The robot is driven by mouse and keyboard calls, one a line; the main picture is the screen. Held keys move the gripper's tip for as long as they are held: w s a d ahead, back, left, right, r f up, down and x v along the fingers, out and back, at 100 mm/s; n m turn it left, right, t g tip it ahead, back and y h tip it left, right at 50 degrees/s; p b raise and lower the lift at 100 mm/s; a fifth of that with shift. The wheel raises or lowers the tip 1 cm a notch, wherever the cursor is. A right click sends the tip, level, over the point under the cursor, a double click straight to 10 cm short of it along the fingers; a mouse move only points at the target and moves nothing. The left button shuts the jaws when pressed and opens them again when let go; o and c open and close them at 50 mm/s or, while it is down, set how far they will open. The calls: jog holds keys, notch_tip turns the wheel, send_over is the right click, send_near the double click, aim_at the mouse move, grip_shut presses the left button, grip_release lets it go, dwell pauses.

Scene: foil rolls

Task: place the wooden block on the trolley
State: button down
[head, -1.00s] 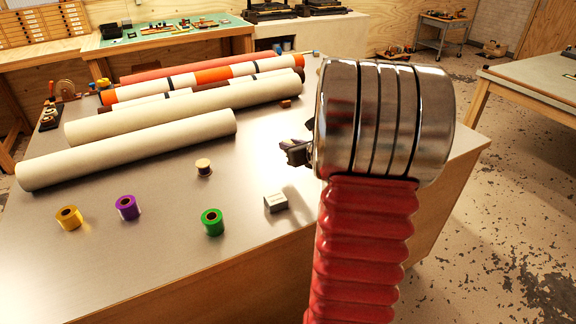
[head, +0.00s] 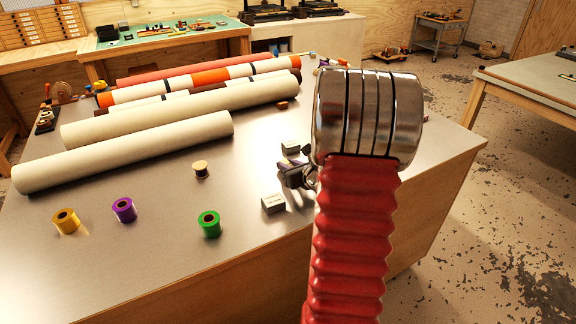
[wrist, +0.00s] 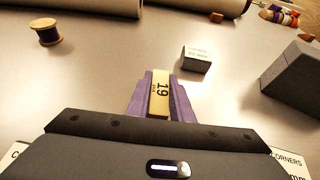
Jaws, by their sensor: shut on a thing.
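In the wrist view, my gripper (wrist: 160,100) has purple fingers, shut on a small pale wooden block (wrist: 160,95) marked 19. In the head view, my gripper (head: 292,176) is over the right part of the metal table, between two small grey blocks; the wooden block cannot be made out there. How high it is held above the table is hard to tell. A trolley (head: 440,19) stands on the floor at the far back right, well away from my gripper, with small things on its top.
Grey blocks (head: 273,203) (head: 290,147) lie close to my gripper. Green (head: 209,224), purple (head: 124,210) and yellow (head: 66,221) rolls and a spool (head: 200,169) stand on the table. Long rolls (head: 125,150) fill its back left. Another table (head: 530,85) stands at right.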

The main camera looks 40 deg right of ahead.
jog(key=shift+f, duration=0.1)
jog(key=c, duration=1.6)
grip_release()
jog(key=shift+s+r, duration=0.3)
jog(key=shift+s, duration=0.05)
jog(key=v, duration=1.1)
jog(key=shift+s+a+f, duration=0.1)
jog(key=shift+s+a, duration=0.05)
jog(key=shift+a, duration=0.05)
